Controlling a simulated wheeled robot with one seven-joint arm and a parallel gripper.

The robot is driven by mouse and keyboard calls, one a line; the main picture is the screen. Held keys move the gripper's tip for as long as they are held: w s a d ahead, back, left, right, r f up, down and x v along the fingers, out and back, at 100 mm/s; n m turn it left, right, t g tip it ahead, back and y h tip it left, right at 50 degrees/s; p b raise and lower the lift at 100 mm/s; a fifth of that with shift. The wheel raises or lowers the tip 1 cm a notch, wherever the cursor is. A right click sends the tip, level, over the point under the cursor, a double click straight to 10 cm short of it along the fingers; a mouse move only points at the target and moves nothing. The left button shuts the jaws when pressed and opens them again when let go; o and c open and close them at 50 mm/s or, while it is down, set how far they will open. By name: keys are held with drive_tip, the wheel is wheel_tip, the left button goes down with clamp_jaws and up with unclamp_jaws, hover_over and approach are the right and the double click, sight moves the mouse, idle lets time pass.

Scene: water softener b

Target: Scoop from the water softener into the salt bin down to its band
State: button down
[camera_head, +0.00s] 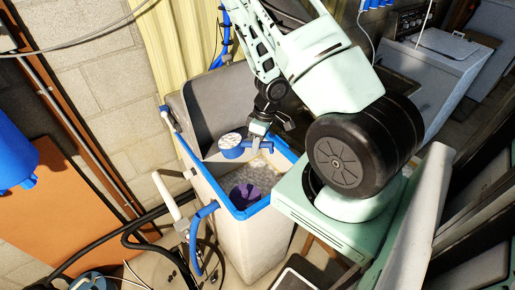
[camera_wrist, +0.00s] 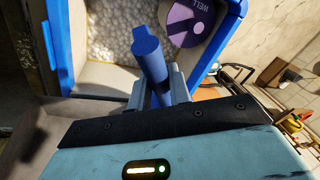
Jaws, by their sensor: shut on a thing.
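The water softener (camera_head: 240,250) is a pale open tank with a blue rim, holding white salt pellets (camera_head: 262,172). A purple round well cover (camera_head: 243,195) sits among the pellets; it also shows in the wrist view (camera_wrist: 193,22). My gripper (camera_head: 260,128) is over the tank's far part, shut on the blue handle of the scoop (camera_head: 232,153). The scoop's cup looks upright with white pellets at its top. In the wrist view the handle (camera_wrist: 150,58) stands between my fingers; the cup is out of sight there. I cannot pick out the salt bin for certain.
A grey lid (camera_head: 222,100) stands up behind the tank. Blue-and-white pipes (camera_head: 205,215) and black hoses (camera_head: 100,235) run at the tank's left. A blue vessel (camera_head: 15,155) is at the left edge. A white appliance (camera_head: 440,70) stands at the upper right.

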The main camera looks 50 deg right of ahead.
drive_tip(key=shift+f+t+y+b, duration=0.2)
drive_tip(key=shift+t+y+b, duration=0.3)
drive_tip(key=shift+t+b, duration=1.2)
drive_tip(key=shift+r+g+b, duration=0.2)
drive_tip(key=shift+g+b, duration=0.1)
drive_tip(key=shift+b, duration=0.35)
